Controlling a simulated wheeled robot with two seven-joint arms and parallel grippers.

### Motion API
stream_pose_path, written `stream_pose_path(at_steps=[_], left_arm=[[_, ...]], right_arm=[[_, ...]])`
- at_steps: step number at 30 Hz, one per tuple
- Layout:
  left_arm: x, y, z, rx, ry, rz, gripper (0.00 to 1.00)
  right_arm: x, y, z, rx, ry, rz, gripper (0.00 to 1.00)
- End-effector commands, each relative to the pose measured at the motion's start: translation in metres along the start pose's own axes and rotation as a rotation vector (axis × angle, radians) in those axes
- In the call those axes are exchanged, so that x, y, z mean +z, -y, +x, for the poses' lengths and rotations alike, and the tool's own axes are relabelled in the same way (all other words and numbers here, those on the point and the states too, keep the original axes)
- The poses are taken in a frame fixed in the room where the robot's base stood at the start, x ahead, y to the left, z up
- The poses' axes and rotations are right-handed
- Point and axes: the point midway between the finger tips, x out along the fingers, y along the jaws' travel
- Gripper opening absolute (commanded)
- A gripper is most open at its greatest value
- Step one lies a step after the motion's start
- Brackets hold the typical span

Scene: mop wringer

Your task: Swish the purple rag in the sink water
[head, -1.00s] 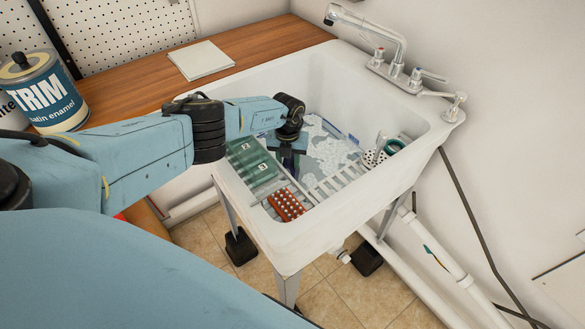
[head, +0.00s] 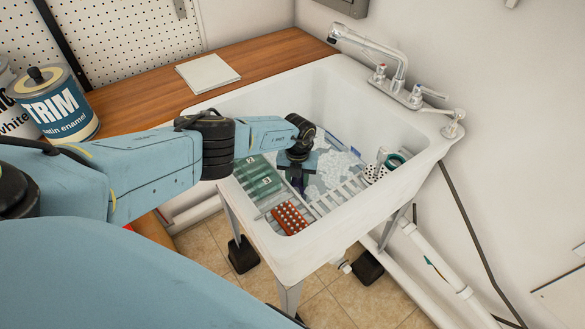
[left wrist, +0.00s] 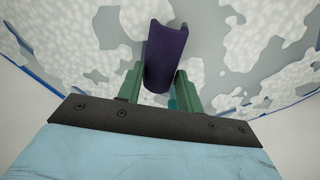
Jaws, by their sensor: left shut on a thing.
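My left gripper (head: 298,180) reaches into the white sink (head: 275,268) from the left. It is shut on the purple rag (left wrist: 166,55), which sticks out between the green fingers in the left wrist view. The rag hangs as a curved, folded strip. Behind it in that view is grey water with white foam patches (left wrist: 100,50), bounded by a blue edge. The foamy water also shows in the head view (head: 335,165), right of the gripper. I cannot tell whether the rag's end touches the water. My right gripper is not in view.
At the sink's near side are green numbered blocks (head: 258,177), an orange dotted item (head: 291,218) and pale slats. A white perforated holder (head: 374,172) stands at the right wall. The faucet (head: 370,45) is behind. Paint cans (head: 60,105) and a pale square (head: 207,73) sit on the wooden counter.

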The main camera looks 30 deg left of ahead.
Motion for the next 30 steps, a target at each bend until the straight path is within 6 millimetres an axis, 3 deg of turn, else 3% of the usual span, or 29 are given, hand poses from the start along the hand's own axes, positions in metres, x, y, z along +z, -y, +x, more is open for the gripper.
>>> stream_pose_path(at_steps=[19,23,30], left_arm=[[0.041,-0.041,0.004,0.001,0.001,-0.001,0.14],[0.041,-0.041,0.000,0.000,-0.001,0.001,0.14],[0.022,-0.023,-0.004,0.000,-0.003,0.002,0.14]], right_arm=[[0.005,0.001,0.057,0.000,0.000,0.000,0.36],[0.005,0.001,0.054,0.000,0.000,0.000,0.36],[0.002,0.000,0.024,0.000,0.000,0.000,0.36]])
